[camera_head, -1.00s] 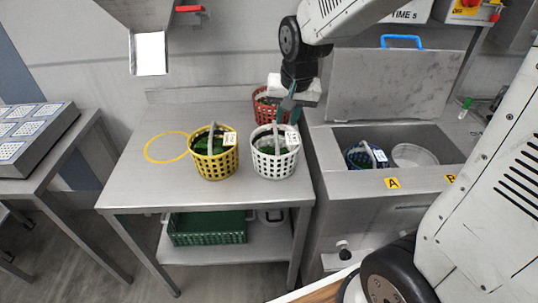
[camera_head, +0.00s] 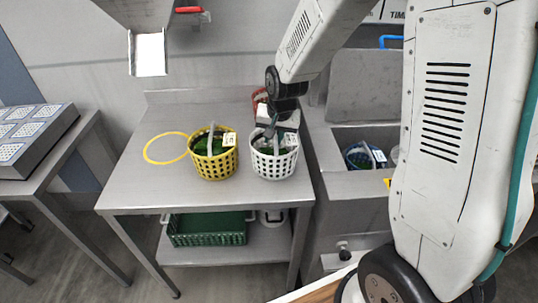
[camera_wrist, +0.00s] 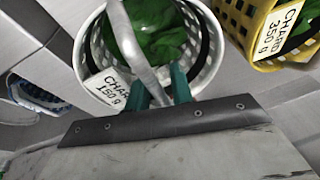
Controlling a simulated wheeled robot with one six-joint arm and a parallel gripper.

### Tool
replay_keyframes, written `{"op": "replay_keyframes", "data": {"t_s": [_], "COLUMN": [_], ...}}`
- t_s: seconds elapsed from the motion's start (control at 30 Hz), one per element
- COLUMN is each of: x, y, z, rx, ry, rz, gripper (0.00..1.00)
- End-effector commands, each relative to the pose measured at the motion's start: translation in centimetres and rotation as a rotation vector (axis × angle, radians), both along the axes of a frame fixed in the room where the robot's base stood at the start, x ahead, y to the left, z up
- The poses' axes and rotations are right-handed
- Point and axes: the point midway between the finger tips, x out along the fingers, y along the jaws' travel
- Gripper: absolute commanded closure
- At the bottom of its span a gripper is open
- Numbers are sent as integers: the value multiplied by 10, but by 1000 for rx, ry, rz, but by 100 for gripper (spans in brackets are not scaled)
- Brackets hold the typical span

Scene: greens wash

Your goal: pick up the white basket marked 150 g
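The white basket (camera_head: 274,168) stands upright on the steel table, with green leaves inside and a light arched handle. In the wrist view the white basket (camera_wrist: 205,72) carries a tag (camera_wrist: 108,88) reading CHARD 150 g. My gripper (camera_wrist: 162,90) is low over the basket, with its green fingers on either side of the handle (camera_wrist: 132,45). The fingers look apart, with a gap beside the handle. In the head view my gripper (camera_head: 271,130) is partly hidden by its own wrist.
A yellow basket (camera_head: 216,168), tagged CHARD 350 g in the wrist view (camera_wrist: 262,50), stands close left. A red basket (camera_head: 258,97) is behind, mostly hidden. A blue basket (camera_head: 357,156) sits in the sink at right. A yellow ring (camera_head: 149,158) marks clear table at left.

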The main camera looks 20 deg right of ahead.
Motion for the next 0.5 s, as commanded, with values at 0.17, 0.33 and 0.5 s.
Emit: {"op": "replay_keyframes", "data": {"t_s": [0.17,0.33,0.5], "x": [0,0,0], "y": [1,1,2], "z": [0,0,0], "rx": [1,0,-1], "ry": [0,0,0], "rz": [1,2,3], "gripper": [80,100,100]}}
